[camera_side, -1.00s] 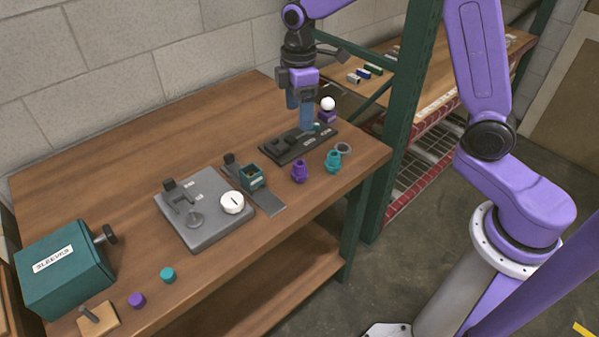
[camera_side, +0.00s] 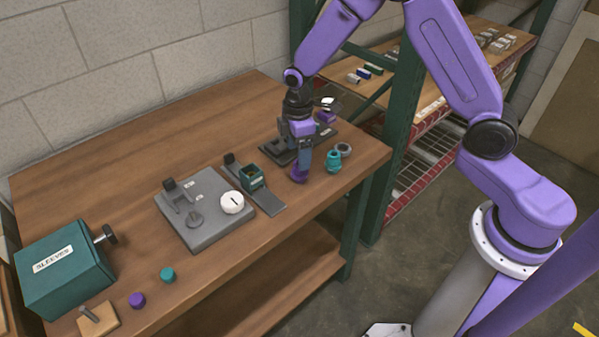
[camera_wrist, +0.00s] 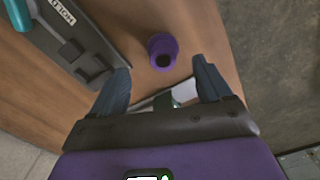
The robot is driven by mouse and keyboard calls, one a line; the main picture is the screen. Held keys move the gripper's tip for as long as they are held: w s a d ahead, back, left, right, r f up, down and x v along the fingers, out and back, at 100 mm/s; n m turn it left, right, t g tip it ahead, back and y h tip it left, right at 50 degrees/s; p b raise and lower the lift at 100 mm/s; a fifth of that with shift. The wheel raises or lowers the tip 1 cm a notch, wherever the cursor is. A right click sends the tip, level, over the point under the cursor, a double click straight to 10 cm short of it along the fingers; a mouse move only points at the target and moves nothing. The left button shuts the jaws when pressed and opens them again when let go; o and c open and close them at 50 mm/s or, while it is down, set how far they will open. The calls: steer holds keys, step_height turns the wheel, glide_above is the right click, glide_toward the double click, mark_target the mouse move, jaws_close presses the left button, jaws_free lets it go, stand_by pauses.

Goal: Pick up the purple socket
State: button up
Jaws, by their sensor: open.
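The purple socket (camera_side: 299,175) stands on the wooden bench near its right front edge. In the wrist view the purple socket (camera_wrist: 163,51) has a dark hole in its top and lies ahead of the space between my fingertips.
A teal socket (camera_side: 333,161) stands just right of the purple one, with a grey ring (camera_side: 344,150) behind it. A dark labelled holder (camera_wrist: 75,40) lies close on the left in the wrist view. A grey fixture (camera_side: 205,232) and green sleeves box (camera_side: 64,268) stand farther left.

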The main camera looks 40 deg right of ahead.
mark_target(299, 177)
steer(key=shift+s+d+f, duration=0.1)
steer(key=shift+s+f, duration=0.05)
steer(key=shift+f, duration=1.15)
steer(key=shift+s+d+f, duration=0.1)
steer(key=shift+s+f, duration=0.05)
steer(key=shift+f, duration=1.15)
steer(key=c, duration=1.2)
steer(key=shift+c, duration=0.2)
steer(key=shift+a+r, duration=0.1)
